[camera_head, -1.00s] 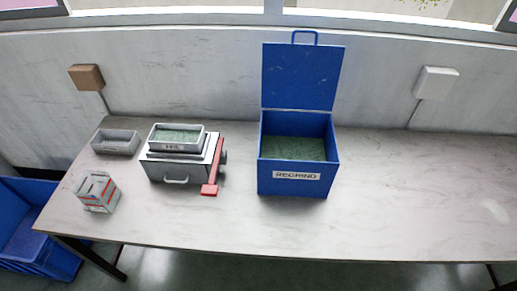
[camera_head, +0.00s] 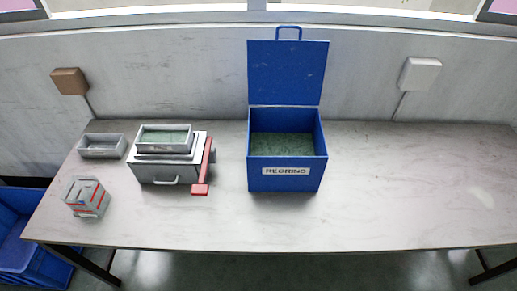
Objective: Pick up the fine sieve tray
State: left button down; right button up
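A grey rectangular tray (camera_head: 165,150) holding green granules sits on top of a white-grey boxy unit (camera_head: 166,171) at the left of the table. A second, shallower grey tray (camera_head: 103,156) lies on the table to the left of that unit and looks empty. I cannot tell from the look of the two trays which is the fine sieve tray. Neither of my grippers is in view.
A red lever (camera_head: 202,168) runs along the unit's right side. An open blue box (camera_head: 287,180) labelled REGRIND holds green granules. A small grey-and-red block (camera_head: 87,198) stands front left. A blue crate (camera_head: 30,262) is below left. The table (camera_head: 410,185) is clear on the right.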

aim_at(171, 139)
jog(key=j, duration=0.45)
jog(key=i+j, duration=0.15)
jog(key=j, duration=0.8)
jog(key=i, duration=0.05)
